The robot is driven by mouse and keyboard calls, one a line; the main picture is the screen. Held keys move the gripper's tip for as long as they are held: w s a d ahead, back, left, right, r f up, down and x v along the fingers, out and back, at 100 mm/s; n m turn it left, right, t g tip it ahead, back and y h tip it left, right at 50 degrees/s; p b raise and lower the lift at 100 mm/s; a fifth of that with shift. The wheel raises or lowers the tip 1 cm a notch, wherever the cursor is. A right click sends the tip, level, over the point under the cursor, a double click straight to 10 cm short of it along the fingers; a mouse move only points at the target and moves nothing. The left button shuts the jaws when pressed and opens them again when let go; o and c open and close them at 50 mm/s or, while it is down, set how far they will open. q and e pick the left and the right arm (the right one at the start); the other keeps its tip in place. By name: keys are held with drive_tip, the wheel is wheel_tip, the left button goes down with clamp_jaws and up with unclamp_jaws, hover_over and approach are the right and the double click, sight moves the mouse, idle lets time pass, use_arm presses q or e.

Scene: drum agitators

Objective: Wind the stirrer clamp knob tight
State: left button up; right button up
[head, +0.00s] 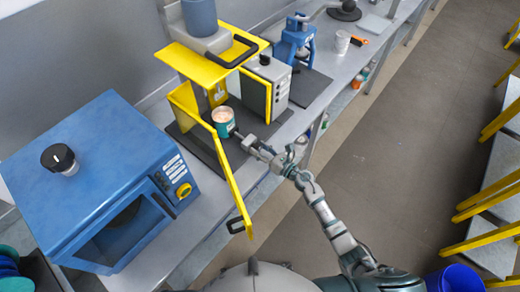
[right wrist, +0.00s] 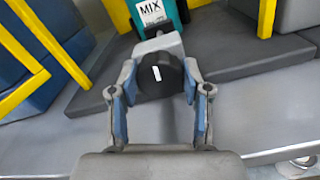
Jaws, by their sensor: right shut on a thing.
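The clamp knob (right wrist: 156,77) is black with a white mark and sits on a grey block in the right wrist view. Behind it is a teal can (right wrist: 158,18) with a MIX label. The can (head: 223,122) also shows in the head view, inside a yellow frame. My right gripper (head: 247,144) reaches in from the right side, low in front of the can. In the right wrist view my right gripper (right wrist: 159,80) has one finger on each side of the knob and is shut on it. The white mark stands nearly upright. My left gripper is out of view.
A yellow door (head: 229,178) swings out just left of my right gripper. A blue oven (head: 92,185) stands at the left of the bench. A grey control box (head: 266,86) and a blue machine (head: 298,40) stand farther back.

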drive_tip(key=shift+f, duration=0.15)
drive_tip(key=o, duration=1.2)
drive_tip(key=shift+c, duration=0.2)
drive_tip(key=v, duration=1.2)
